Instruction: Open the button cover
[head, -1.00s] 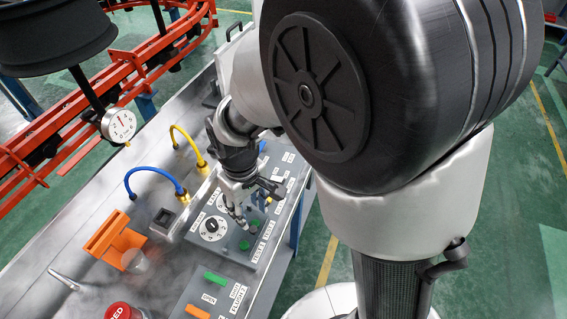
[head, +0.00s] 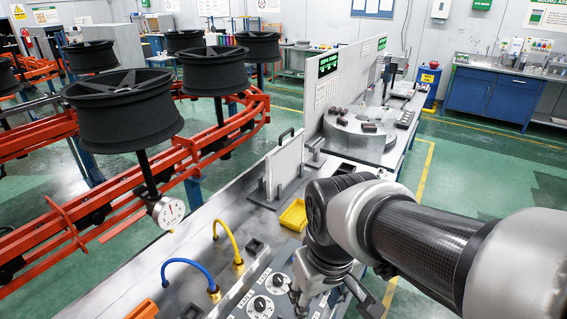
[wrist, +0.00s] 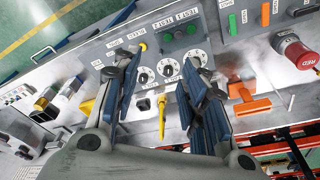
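A large red button (wrist: 297,52) marked RED stands at the right. I cannot make out which part is the button cover. My gripper (wrist: 160,76) is open and empty, its blue-padded fingers wide apart above the panel, with the dials showing between them. In the head view my gripper (head: 318,292) hangs over the panel beside the dials (head: 262,304), partly cut off by the lower edge. The red button is out of the head view.
An orange bracket (wrist: 245,104) and green and orange switches (wrist: 232,22) lie right of the fingers in the wrist view. Blue (head: 188,264) and yellow (head: 228,240) hoses arch from the bench. A yellow tray (head: 293,215) and an upright white plate (head: 284,165) stand farther back.

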